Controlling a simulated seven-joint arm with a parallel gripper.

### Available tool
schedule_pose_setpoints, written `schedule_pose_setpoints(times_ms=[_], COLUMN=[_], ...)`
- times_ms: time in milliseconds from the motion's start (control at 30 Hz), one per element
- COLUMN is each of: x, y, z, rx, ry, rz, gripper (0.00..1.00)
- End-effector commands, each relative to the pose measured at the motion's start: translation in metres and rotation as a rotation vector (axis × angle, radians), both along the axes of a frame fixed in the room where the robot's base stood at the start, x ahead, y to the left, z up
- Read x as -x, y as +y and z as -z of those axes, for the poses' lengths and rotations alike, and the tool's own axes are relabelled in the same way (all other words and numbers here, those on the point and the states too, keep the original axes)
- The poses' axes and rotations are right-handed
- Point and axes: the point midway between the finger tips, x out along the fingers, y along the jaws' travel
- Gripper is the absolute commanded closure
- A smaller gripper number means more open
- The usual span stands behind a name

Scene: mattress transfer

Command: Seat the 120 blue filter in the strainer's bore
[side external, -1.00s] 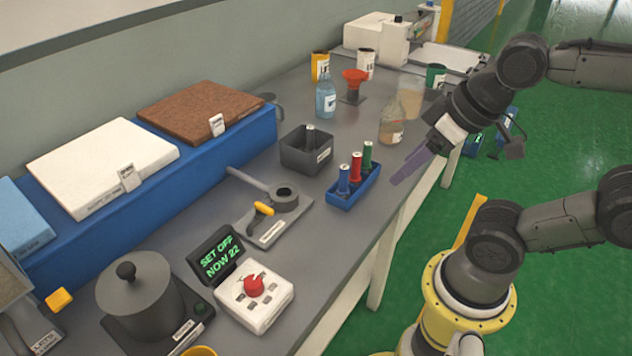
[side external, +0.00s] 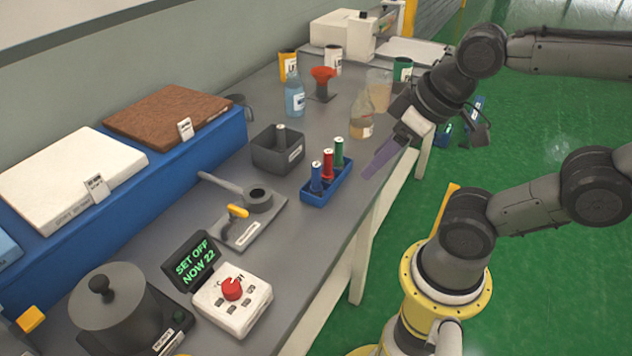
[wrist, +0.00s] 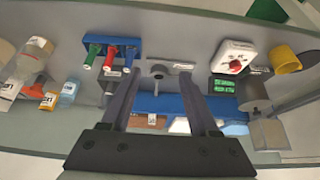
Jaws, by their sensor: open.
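The blue filter (side external: 316,178) stands upright in a blue rack (side external: 342,190) beside a red and a green filter; its label is too small to read. It also shows in the wrist view (wrist: 130,56). The strainer (side external: 258,203), a grey ring with a long handle, sits on a grey plate. Its dark round bore (side external: 258,193) looks empty. My gripper (side external: 370,172) is open and empty, to the right of the rack and apart from it. In the wrist view its two fingers (wrist: 160,88) are spread, with the strainer seen between them.
A grey bin (side external: 278,155) with one upright piece stands behind the rack. A yellow-handled lever (side external: 238,211) is on the strainer's plate. A red-knob control box (side external: 232,300) and display (side external: 190,262) are in front. Bottles (side external: 294,98) stand farther back.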

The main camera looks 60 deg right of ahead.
Motion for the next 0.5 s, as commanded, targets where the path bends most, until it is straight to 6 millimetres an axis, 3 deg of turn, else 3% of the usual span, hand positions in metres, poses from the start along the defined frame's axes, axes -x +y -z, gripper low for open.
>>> schedule_pose_setpoints(times_ms=[167,267,500], x=[0.002,-0.003,-0.037], y=[0.000,0.000,-0.007], z=[-0.001,-0.012,-0.035], rx=[0.087,0.186,0.416], ry=[0.010,0.006,0.085], rz=[-0.164,-0.350,-0.833], gripper=[0.39,0.39,0.39])
